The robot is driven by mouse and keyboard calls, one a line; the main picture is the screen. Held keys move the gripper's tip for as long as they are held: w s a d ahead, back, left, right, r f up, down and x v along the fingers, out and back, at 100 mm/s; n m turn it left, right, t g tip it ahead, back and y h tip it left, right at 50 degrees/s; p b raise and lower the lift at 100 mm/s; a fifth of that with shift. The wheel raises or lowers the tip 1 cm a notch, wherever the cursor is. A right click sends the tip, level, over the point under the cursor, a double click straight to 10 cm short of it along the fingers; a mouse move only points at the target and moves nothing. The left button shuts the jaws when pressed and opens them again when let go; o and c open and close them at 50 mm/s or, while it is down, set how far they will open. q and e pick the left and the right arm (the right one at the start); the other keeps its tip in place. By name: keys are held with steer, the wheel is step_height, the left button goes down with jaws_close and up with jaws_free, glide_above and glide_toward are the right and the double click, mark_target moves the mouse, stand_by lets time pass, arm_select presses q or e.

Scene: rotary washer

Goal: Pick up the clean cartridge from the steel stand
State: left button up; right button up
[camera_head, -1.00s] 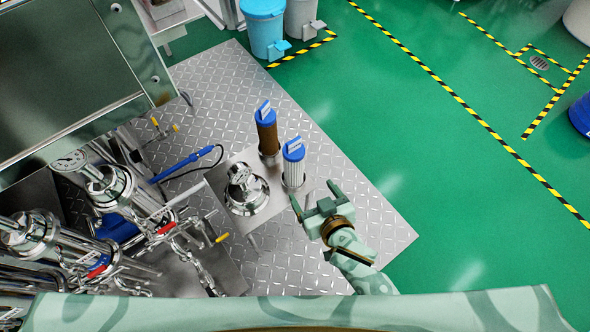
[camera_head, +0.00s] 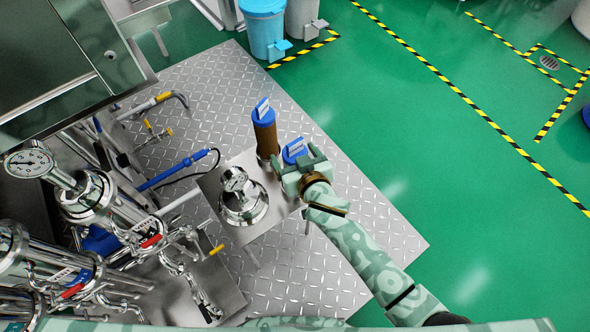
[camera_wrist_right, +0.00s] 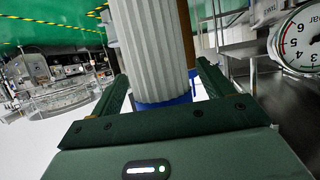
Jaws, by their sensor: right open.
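The clean cartridge is white and pleated with a blue cap (camera_head: 294,150). It stands at the right end of the steel stand (camera_head: 222,183), its body mostly hidden by my right gripper in the head view. My right gripper (camera_head: 302,163) is open at the cartridge, just below its cap in the picture. In the right wrist view the white pleated body (camera_wrist_right: 150,45) rises between the two open fingers, with a blue part low behind the palm edge. I cannot tell whether either finger touches it. My left gripper is not in view.
A brown cartridge (camera_head: 265,135) with a blue cap stands close behind the white one. A steel housing (camera_head: 242,200) sits on the stand to the left. Pipework with a gauge (camera_head: 28,163) fills the left side. Green floor (camera_head: 440,190) on the right is clear.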

steer(key=shift+w+a+f, duration=0.25)
steer(key=shift+w, duration=0.25)
steer(key=shift+r, duration=0.1)
steer(key=shift+c, duration=0.3)
steer(key=c, duration=1.5)
steer(key=shift+r, duration=0.1)
